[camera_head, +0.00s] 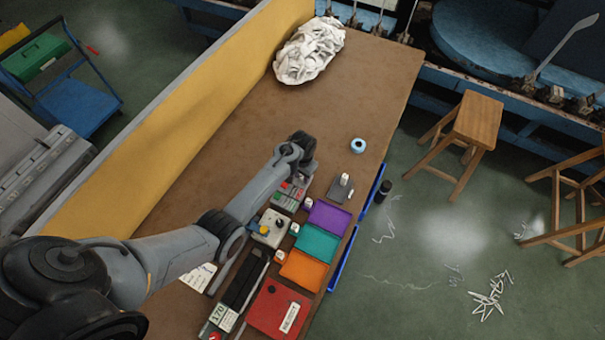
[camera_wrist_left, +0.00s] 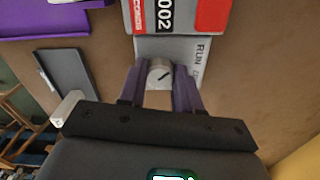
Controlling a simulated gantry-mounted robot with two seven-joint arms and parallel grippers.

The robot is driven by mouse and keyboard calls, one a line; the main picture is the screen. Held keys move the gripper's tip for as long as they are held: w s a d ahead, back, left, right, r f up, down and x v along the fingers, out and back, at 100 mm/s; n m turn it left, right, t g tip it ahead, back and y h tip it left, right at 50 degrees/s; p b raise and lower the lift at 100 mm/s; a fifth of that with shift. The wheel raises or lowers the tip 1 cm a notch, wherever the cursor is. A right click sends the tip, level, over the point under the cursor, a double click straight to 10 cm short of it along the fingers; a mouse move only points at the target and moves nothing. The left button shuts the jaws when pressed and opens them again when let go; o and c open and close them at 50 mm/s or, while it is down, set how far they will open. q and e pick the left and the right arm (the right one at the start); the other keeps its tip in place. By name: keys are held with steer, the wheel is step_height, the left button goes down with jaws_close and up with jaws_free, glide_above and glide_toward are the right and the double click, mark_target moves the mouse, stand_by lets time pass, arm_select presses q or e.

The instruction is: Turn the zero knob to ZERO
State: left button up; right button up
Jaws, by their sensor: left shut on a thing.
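The zero knob (camera_wrist_left: 158,74) is a round silver-grey knob with a dark pointer line, set on a light grey panel (camera_wrist_left: 188,47). The line lies at a slant across the knob face. The word RUN is printed on the panel to the right of the knob; a ZERO mark cannot be made out. My left gripper (camera_wrist_left: 160,90) has its purple fingers on both sides of the knob, shut on it. In the head view my left gripper (camera_head: 301,168) is over the red and grey counter unit (camera_head: 287,196), and its wrist hides the knob. My right gripper is not in view.
Purple (camera_head: 328,216), teal (camera_head: 317,244) and orange (camera_head: 303,269) trays lie along the table's right side. A grey box with a yellow knob (camera_head: 268,228) stands beside them. A white cloth heap (camera_head: 310,50) lies at the far end. The brown table (camera_head: 240,130) is mostly bare beyond the arm.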

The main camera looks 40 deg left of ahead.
arm_select(q)
steer(key=m+p, duration=0.2)
steer(key=m, duration=0.1)
steer(key=shift+a+r, duration=0.1)
steer(key=shift+r, duration=0.05)
steer(key=m+p, duration=0.1)
steer(key=m, duration=0.1)
steer(key=shift+m, duration=0.4)
steer(key=shift+a+m, duration=0.1)
steer(key=shift+m, duration=0.9)
steer(key=m, duration=0.4)
steer(key=shift+w, duration=0.1)
steer(key=m, duration=0.3)
steer(key=shift+f+m, duration=0.2)
steer(key=shift+m, duration=0.1)
steer(key=shift+m+b, duration=0.4)
steer(key=shift+m, duration=0.5)
steer(key=o, duration=1)
